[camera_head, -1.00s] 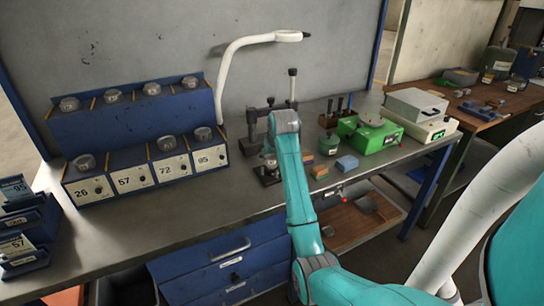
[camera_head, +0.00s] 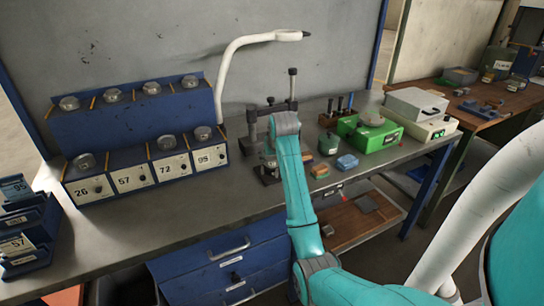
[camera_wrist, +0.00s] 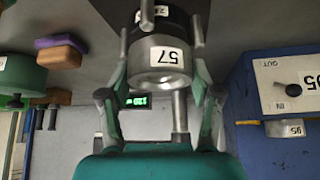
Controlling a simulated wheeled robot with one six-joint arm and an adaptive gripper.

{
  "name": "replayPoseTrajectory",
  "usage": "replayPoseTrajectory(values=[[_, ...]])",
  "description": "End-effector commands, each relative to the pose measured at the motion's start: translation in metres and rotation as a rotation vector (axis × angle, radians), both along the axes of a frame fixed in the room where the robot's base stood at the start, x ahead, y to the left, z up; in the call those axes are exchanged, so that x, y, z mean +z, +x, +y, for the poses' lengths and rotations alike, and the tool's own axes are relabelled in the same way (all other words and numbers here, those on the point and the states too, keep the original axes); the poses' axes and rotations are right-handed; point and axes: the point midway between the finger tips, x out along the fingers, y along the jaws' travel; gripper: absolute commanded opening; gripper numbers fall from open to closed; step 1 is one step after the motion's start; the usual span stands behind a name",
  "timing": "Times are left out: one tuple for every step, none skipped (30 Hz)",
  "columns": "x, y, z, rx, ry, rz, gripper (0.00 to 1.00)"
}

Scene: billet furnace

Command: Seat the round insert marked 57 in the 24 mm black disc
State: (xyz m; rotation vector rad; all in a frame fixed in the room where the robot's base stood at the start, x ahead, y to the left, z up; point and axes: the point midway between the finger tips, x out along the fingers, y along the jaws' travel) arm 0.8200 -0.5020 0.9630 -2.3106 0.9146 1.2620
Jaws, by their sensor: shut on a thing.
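The round metal insert (camera_wrist: 158,75) with a white 57 label is between the fingers of my gripper (camera_wrist: 163,50) in the wrist view. My gripper is shut on its sides. The black disc (camera_wrist: 176,18), with a partly visible white tag, is directly beyond the insert, near the top of the wrist view. The insert's far end is close to it. I cannot tell whether they touch or how far the insert is in. In the head view my arm hides the insert and most of the gripper, near the black stand (camera_head: 252,128) on the bench.
A blue rack (camera_head: 130,130) with numbered bays 26, 57, 72 and 95 stands left, also close at right in the wrist view (camera_wrist: 265,140).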

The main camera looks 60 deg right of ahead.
Motion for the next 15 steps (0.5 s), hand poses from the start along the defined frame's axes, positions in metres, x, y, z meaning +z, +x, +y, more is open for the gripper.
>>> replayPoseTrajectory(values=[[0.0004, 0.0003, -0.0003, 0.0, -0.002, -0.002, 0.0], [-0.0001, 0.0002, -0.0002, 0.0, -0.002, -0.002, 0.0], [-0.0009, 0.0002, -0.0002, 0.0, -0.001, -0.001, 0.0], [-0.0014, 0.0002, -0.0002, 0.0, -0.001, -0.001, 0.0], [-0.0018, 0.0002, -0.0002, 0.0, -0.001, -0.001, 0.0], [-0.0024, 0.0002, -0.0002, 0.0, -0.001, -0.001, 0.0], [-0.003, 0.0002, -0.0002, 0.0, -0.001, -0.001, 0.0], [-0.0035, 0.0002, -0.0002, 0.0, -0.001, -0.001, 0.0], [-0.0041, 0.0002, -0.0002, 0.0, -0.001, -0.001, 0.0], [-0.0046, 0.0002, -0.0002, 0.0, -0.001, -0.001, 0.0], [-0.0051, 0.0002, -0.0002, 0.0, -0.002, -0.002, 0.0], [-0.0057, 0.0003, -0.0002, 0.0, -0.002, -0.002, 0.0], [-0.0062, 0.0003, -0.0003, 0.0, -0.002, -0.002, 0.0], [-0.0067, 0.0003, -0.0002, 0.0, -0.002, -0.002, 0.0], [-0.0064, 0.0003, -0.0003, 0.0, -0.002, -0.002, 0.71]])
